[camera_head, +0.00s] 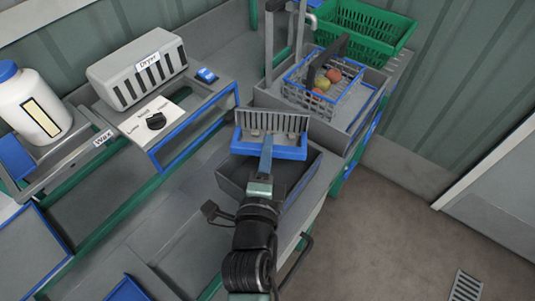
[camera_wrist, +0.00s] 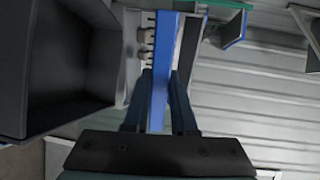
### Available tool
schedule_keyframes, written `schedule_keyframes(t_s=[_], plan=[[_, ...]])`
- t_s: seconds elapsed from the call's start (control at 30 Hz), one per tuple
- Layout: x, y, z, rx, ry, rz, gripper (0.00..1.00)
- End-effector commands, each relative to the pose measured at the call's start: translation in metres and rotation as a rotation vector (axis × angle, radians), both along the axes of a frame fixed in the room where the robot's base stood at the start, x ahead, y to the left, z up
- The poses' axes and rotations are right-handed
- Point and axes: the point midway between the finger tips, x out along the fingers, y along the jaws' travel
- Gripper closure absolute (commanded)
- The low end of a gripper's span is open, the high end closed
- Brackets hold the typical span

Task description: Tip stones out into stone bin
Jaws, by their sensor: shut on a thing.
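My gripper (camera_head: 263,177) is shut on the blue handle (camera_head: 266,155) of a scoop. The handle also runs between my fingers in the wrist view (camera_wrist: 160,70). The scoop (camera_head: 270,146) has a blue front and a grey slotted comb, and it is held above a dark grey open bin (camera_head: 232,184). The bin's dark wall and inside fill the left of the wrist view (camera_wrist: 75,65). The scoop and my arm hide part of the bin. I cannot read a label on the bin.
A green crate (camera_head: 394,35) stands at the back. Open floor lies right.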

Motion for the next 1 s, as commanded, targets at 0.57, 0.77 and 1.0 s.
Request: schedule_keyframes(t_s=[0.57, 0.77, 1.0], plan=[[-0.005, 0.0008, -0.0088, -0.008, -0.09, 0.001, 1.0], [-0.007, 0.0008, -0.0109, -0.012, -0.119, 0.001, 1.0], [-0.0087, 0.0012, -0.0131, -0.016, -0.155, 0.001, 1.0]])
